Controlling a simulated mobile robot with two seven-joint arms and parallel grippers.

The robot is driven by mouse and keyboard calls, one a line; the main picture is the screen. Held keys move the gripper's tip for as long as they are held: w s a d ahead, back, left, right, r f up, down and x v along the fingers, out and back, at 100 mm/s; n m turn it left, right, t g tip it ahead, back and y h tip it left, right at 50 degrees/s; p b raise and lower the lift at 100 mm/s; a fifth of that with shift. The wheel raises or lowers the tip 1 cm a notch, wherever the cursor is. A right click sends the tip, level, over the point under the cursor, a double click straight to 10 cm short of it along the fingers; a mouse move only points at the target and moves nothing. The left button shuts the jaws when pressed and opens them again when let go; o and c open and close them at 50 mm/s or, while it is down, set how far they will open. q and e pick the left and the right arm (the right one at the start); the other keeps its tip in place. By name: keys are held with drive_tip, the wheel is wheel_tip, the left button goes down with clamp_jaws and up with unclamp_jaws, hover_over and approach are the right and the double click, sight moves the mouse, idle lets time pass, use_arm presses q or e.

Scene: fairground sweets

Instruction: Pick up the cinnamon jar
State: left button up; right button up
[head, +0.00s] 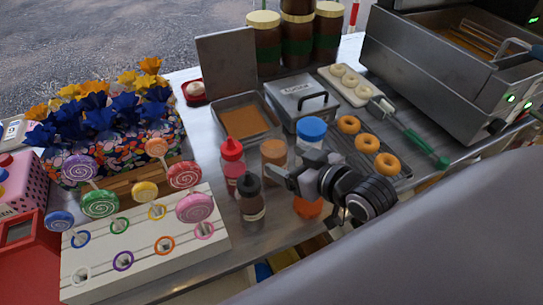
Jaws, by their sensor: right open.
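A small jar with an orange-brown top (274,150) stands on the metal counter, between a red squeeze bottle and a blue-lidded container; it looks like the cinnamon jar, but I cannot read a label. Its lower part is partly hidden by my right gripper. My right gripper (282,178) comes in from the right, just in front of this jar, with its fingers pointing left. It is open and holds nothing that I can see. I cannot tell whether it touches the jar. My left gripper is out of view.
A red bottle (232,165) and a dark-capped bottle (250,200) stand close left. The blue-lidded container (311,130) and an orange item (307,207) are close right. A lollipop stand (140,262) is at left, a powder tray (243,122) behind, doughnuts (367,143) at right.

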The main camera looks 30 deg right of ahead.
drive_tip(key=shift+x, duration=2.7)
drive_tip(key=shift+s+a+f, duration=0.1)
drive_tip(key=shift+s+a, duration=0.05)
drive_tip(key=shift+a, duration=0.05)
drive_tip(key=c, duration=0.9)
drive_tip(key=shift+c, duration=0.8)
